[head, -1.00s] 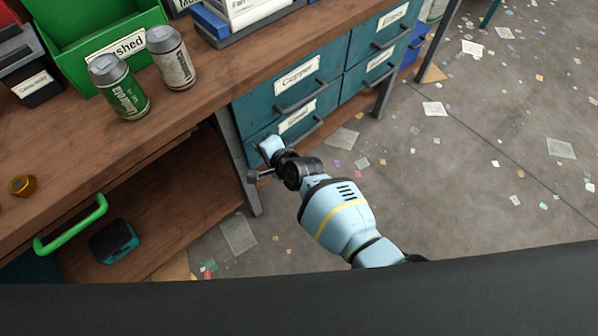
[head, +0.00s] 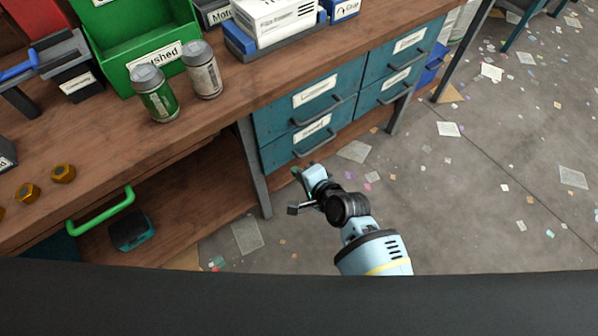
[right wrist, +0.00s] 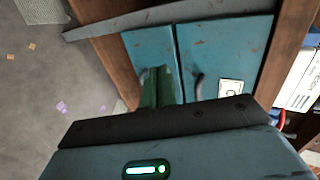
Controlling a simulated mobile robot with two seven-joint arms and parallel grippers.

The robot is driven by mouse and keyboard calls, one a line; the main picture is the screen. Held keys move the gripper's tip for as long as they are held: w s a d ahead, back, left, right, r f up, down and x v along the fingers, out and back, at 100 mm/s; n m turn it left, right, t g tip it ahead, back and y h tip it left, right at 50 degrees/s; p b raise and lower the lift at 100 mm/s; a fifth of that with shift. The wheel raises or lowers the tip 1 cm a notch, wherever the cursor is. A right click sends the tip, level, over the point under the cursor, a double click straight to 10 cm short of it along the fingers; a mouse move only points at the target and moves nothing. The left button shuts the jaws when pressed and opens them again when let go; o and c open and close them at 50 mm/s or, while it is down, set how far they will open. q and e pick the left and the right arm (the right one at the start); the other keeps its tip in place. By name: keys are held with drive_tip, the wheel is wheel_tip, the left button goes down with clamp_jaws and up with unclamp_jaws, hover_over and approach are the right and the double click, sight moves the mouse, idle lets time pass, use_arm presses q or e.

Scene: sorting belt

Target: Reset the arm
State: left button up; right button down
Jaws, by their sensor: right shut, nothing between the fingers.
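My right arm reaches in from the lower right of the head view. Its gripper (head: 296,190) hangs over the floor in front of the bench's teal drawers (head: 305,105), apart from them, and holds nothing. In the right wrist view the teal drawer fronts (right wrist: 225,60) lie ahead, with green fingers (right wrist: 157,88) closed together before them. My left gripper is not in view.
A green can (head: 156,97) and a silver can (head: 203,72) stand upright on the bench before a green bin (head: 185,20). Brass nuts (head: 63,173) lie at the left. A green handle (head: 100,213) juts out below. Scraps litter the floor (head: 480,190).

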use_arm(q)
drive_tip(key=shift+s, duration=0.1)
use_arm(e)
drive_tip(key=s+d+f+n+g+h, duration=0.1)
drive_tip(key=s+d+f+n, duration=0.3)
drive_tip(key=s, duration=0.6)
drive_tip(key=s+d+f+n+h, duration=0.1)
drive_tip(key=s+d+f+h, duration=0.1)
drive_tip(key=s+d, duration=0.6)
drive_tip(key=s+d+f+n+g+h, duration=0.1)
drive_tip(key=s+d+f+n, duration=0.25)
drive_tip(key=s, duration=0.95)
drive_tip(key=s+d+r+n+g+h, duration=0.1)
drive_tip(key=s+d+r+n, duration=0.15)
drive_tip(key=s, duration=0.25)
drive_tip(key=s+d+r+n, duration=0.1)
drive_tip(key=s+d, duration=0.2)
drive_tip(key=s, duration=0.3)
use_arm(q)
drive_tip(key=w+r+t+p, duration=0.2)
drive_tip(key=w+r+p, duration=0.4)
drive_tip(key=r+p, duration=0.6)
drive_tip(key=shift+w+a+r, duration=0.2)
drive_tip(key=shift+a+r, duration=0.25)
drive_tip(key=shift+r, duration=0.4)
use_arm(e)
drive_tip(key=w+r+t, duration=0.2)
drive_tip(key=w+r, duration=0.5)
drive_tip(key=r, duration=0.6)
drive_tip(key=shift+r, duration=0.2)
